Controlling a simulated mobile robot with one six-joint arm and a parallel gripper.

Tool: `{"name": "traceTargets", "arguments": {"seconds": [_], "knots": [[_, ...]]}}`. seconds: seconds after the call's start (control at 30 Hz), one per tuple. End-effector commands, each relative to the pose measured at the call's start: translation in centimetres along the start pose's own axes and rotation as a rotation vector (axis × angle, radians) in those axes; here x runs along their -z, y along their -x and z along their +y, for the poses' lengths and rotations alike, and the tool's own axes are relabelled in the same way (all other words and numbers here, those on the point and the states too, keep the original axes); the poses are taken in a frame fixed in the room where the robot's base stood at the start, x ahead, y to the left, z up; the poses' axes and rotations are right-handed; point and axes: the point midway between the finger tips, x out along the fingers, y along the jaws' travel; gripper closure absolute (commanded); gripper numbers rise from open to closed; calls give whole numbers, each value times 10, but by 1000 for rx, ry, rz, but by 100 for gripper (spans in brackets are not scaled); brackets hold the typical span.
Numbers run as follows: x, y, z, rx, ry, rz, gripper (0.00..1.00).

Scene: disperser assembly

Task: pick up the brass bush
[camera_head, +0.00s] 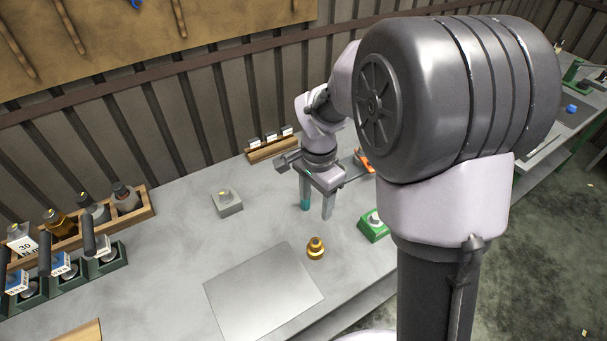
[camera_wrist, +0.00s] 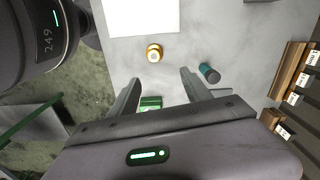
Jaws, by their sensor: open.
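The brass bush (camera_head: 316,248) stands upright on the grey bench top, just beyond the edge of a pale flat plate (camera_head: 262,293). It also shows in the wrist view (camera_wrist: 154,54), ahead of the fingertips and roughly between their lines. My gripper (camera_head: 317,210) points down above the bench, behind the bush in the head view, with clear space between them. Its two fingers (camera_wrist: 160,77) are spread apart with nothing held between them.
A teal cylinder (camera_wrist: 209,73) stands close to one finger. A green block (camera_head: 374,226) is right of the bush. A grey block (camera_head: 227,202) stands at left. Wooden racks with bottles (camera_head: 125,198) line the back left. The bench around the bush is clear.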

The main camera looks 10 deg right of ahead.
Motion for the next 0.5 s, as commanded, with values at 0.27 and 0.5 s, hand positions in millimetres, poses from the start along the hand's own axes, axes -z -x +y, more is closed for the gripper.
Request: {"name": "traceTargets", "arguments": {"seconds": [0.27, 0.5], "knots": [[-1, -90, 2, -5, -1, -3, 43], [-1, -120, 1, -2, 0, -2, 43]]}}
